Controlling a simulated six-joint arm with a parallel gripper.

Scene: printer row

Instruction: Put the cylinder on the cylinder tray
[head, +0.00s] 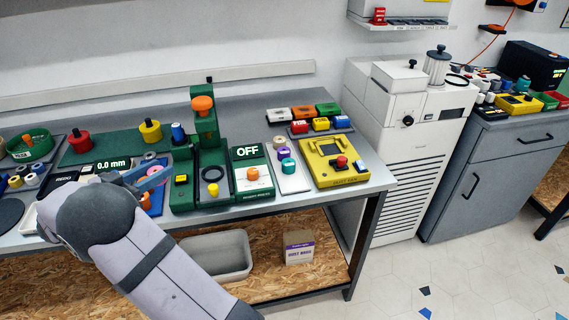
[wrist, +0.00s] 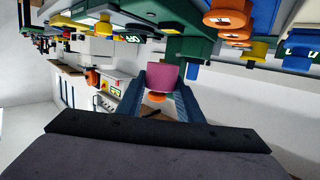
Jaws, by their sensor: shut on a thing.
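My gripper (head: 150,178) is over the left part of the bench in the head view, its blue fingers pointing right. In the wrist view the fingers (wrist: 165,95) are shut on a magenta cylinder (wrist: 163,75). In the head view my arm and fingers hide much of the held cylinder. A narrow white tray (head: 291,179) right of the green machine carries several small round pieces, including a teal one (head: 288,165). A blue tray (head: 153,203) lies partly hidden behind my gripper. I cannot tell for sure which is the cylinder tray.
The green machine with an OFF display (head: 247,151) stands tall right of my gripper. A yellow box (head: 333,176) sits near the bench's right end. Red (head: 79,141) and yellow (head: 150,131) knobbed pieces stand behind my gripper. Bare bench shows behind the machine.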

